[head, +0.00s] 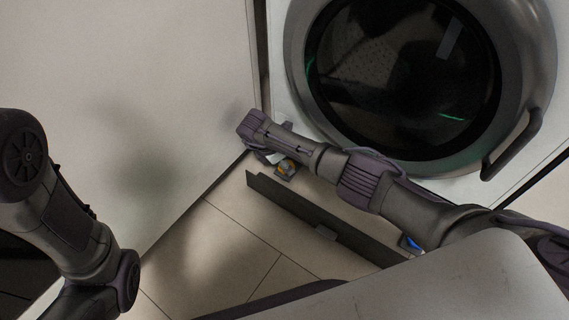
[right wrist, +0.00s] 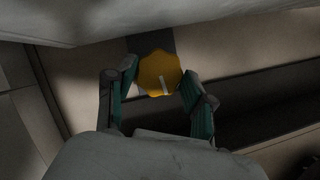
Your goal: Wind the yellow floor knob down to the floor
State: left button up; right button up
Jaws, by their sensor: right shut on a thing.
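The yellow floor knob (right wrist: 158,73) is under the front edge of the washing machine (head: 285,95), low down near its left corner. It has a scalloped rim and a pale line on its face, which points down in the right wrist view.
A blue knob (head: 409,243) is under the machine's right side, beside my right arm. A long dark board (head: 305,215) stands on the tiled floor (head: 215,240) in front of the machine. A pale panel (head: 140,100) closes off the left. A grey surface (head: 440,285) fills the lower right.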

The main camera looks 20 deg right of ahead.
jog(key=shift+w+r+m+g+b, duration=0.2)
jog(key=shift+m+g+b, duration=0.15)
jog(key=shift+m, duration=0.75)
jog(key=o, duration=0.9)
jog(key=shift+s+r, duration=0.1)
jog(key=shift+r, duration=0.05)
jog(key=v, duration=0.7)
jog(key=shift+a+r, duration=0.1)
